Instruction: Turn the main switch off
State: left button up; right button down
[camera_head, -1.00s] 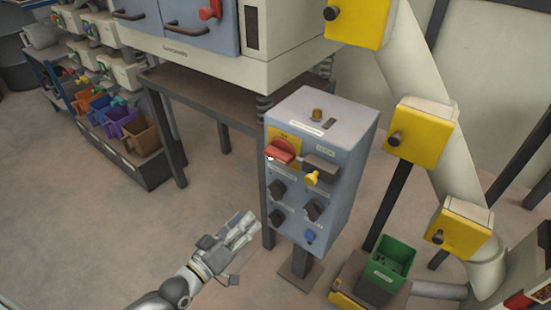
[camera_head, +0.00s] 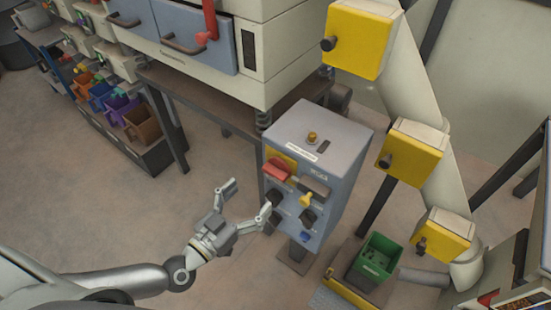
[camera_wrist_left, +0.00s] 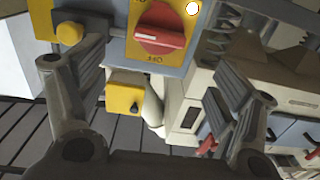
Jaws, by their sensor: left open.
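The main switch is a red rotary handle (camera_head: 277,169) on a yellow plate, at the upper left of the front of a blue-grey control box (camera_head: 318,131). In the left wrist view the red handle (camera_wrist_left: 160,34) is at the top, on its yellow plate with an upside-down OFF marking under it. My left gripper (camera_head: 246,201) is open and empty, to the left of and below the switch in the head view, its fingers spread toward the box. In the wrist view its fingers (camera_wrist_left: 155,75) stand on either side below the handle, apparently not touching it. My right gripper is not in view.
The box front also has a yellow knob (camera_head: 305,200), black knobs (camera_head: 308,217) and a blue knob (camera_head: 304,237). A green bin (camera_head: 376,258) and a pipe with yellow boxes (camera_head: 413,150) stand at the right. A large machine on a table (camera_head: 215,100) is behind.

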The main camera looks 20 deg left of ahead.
aim_at(272, 175)
pick_arm(q)
jog(key=x, duration=1)
jog(key=shift+w+d, duration=0.15)
jog(key=shift+w, duration=0.15)
jog(key=shift+c, duration=0.3)
jog(key=c, duration=1)
